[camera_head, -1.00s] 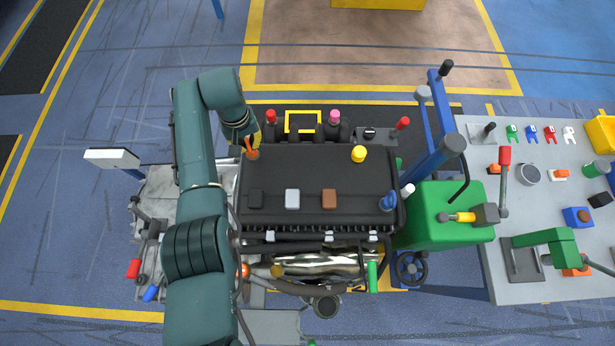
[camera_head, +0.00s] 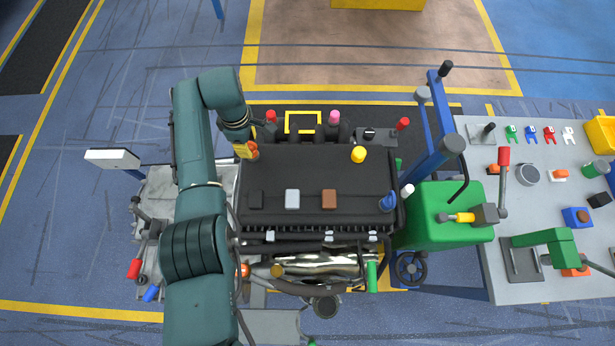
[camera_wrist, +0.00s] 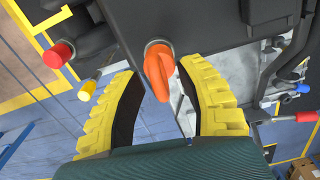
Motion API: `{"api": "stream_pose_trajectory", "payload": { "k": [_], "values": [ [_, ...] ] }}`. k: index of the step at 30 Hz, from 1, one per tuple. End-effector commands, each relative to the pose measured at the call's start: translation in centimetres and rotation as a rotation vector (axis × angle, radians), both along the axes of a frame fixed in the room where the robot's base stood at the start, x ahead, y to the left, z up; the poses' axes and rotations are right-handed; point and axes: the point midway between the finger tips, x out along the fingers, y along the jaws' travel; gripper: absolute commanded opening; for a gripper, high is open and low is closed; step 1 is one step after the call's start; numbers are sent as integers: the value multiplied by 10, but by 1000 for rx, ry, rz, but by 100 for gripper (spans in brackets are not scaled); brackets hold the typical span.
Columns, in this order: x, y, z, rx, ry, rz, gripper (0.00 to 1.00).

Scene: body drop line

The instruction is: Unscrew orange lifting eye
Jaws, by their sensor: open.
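The orange lifting eye (camera_wrist: 157,72) stands on a round base at the edge of the black engine cover (camera_head: 310,178). In the wrist view my gripper (camera_wrist: 160,68) is open, with one yellow-padded finger on each side of the eye. Gaps show between the eye and both fingers, so I cannot see either one touching it. In the head view my gripper (camera_head: 246,150) is over the cover's back left corner, and its yellow fingers partly hide the eye (camera_head: 254,151).
Red (camera_head: 271,117) and pink (camera_head: 334,117) knobs stand behind the cover. A yellow knob (camera_head: 358,154) and a blue one (camera_head: 388,201) stand on its right part. A green box (camera_head: 440,212) and a grey workbench (camera_head: 470,140) are at the right.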

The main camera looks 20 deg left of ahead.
Motion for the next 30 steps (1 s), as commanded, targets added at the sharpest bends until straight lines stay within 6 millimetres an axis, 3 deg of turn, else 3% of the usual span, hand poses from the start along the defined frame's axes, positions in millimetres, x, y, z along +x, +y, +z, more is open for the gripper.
{"api": "stream_pose_trajectory", "payload": {
  "k": [9,15,25,26,30],
  "values": [
    [1,1,74,4,-5,0,37],
    [1,1,108,2,-3,1,37],
    [0,0,115,2,-2,0,37],
    [0,0,115,2,-2,-2,32],
    [0,0,115,2,-3,-96,32]
  ]
}}
